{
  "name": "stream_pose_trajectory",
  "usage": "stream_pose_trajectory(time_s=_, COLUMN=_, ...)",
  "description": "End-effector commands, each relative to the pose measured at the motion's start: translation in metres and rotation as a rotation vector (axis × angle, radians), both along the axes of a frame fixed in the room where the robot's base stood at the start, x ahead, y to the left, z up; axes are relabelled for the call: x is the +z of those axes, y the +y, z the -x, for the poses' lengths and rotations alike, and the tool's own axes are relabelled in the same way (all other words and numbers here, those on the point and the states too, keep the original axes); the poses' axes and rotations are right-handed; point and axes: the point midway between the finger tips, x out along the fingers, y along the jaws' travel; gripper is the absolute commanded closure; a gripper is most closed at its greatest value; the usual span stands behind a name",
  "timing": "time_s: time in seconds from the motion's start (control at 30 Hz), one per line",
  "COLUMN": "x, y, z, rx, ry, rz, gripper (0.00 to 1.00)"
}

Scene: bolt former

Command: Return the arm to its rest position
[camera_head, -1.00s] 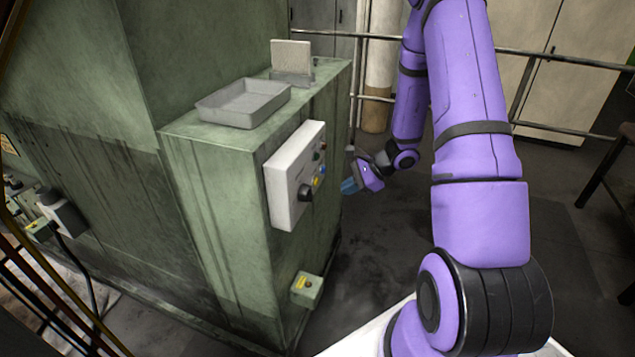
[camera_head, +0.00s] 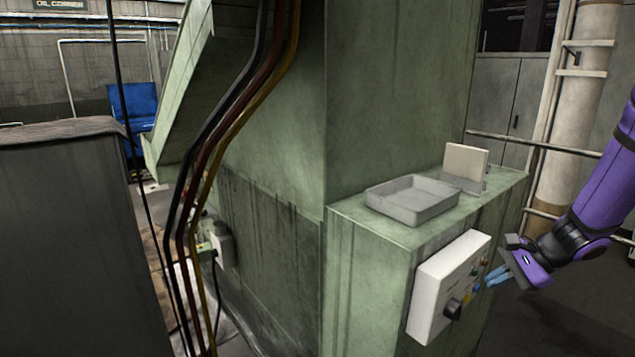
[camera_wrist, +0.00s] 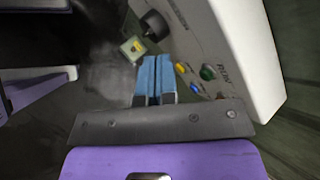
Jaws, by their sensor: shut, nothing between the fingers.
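My purple arm (camera_head: 600,195) reaches in from the right edge in the head view. My gripper (camera_head: 488,284) is in front of the right part of the white control box, with its blue fingers pointing left. In the wrist view my gripper (camera_wrist: 154,62) shows its two blue fingers side by side, shut and empty. The control box (camera_wrist: 240,50) is just to their right, with a green, a yellow and a blue button and a black knob. I cannot tell whether the fingertips touch the box. The same control box (camera_head: 432,302) shows in the head view.
The green machine (camera_head: 345,270) carries a grey tray (camera_head: 412,212) and a small upright plate (camera_head: 466,160) on its ledge. Black, red and yellow pipes (camera_head: 205,150) run down at the left. A railing (camera_head: 555,148) and pale column (camera_head: 590,90) stand behind my arm.

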Motion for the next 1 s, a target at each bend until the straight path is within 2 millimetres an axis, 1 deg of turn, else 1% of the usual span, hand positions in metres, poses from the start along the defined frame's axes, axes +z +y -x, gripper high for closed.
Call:
stream_pose_trajectory(time_s=0.03, x=0.017, y=0.010, z=0.005, rx=0.053, ry=-0.028, rz=0.029, gripper=1.00)
stream_pose_trajectory(time_s=0.1, x=0.037, y=0.020, z=0.014, rx=0.127, ry=-0.058, rz=0.071, gripper=1.00)
stream_pose_trajectory(time_s=0.27, x=0.077, y=0.043, z=0.039, rx=0.287, ry=-0.128, rz=0.173, gripper=1.00)
stream_pose_trajectory(time_s=0.4, x=0.108, y=0.059, z=0.064, rx=0.423, ry=-0.189, rz=0.272, gripper=1.00)
stream_pose_trajectory(time_s=0.47, x=0.120, y=0.065, z=0.075, rx=0.477, ry=-0.216, rz=0.316, gripper=1.00)
stream_pose_trajectory(time_s=0.7, x=0.162, y=0.081, z=0.122, rx=0.678, ry=-0.321, rz=0.507, gripper=1.00)
stream_pose_trajectory(time_s=1.0, x=0.201, y=0.087, z=0.183, rx=0.889, ry=-0.456, rz=0.775, gripper=1.00)
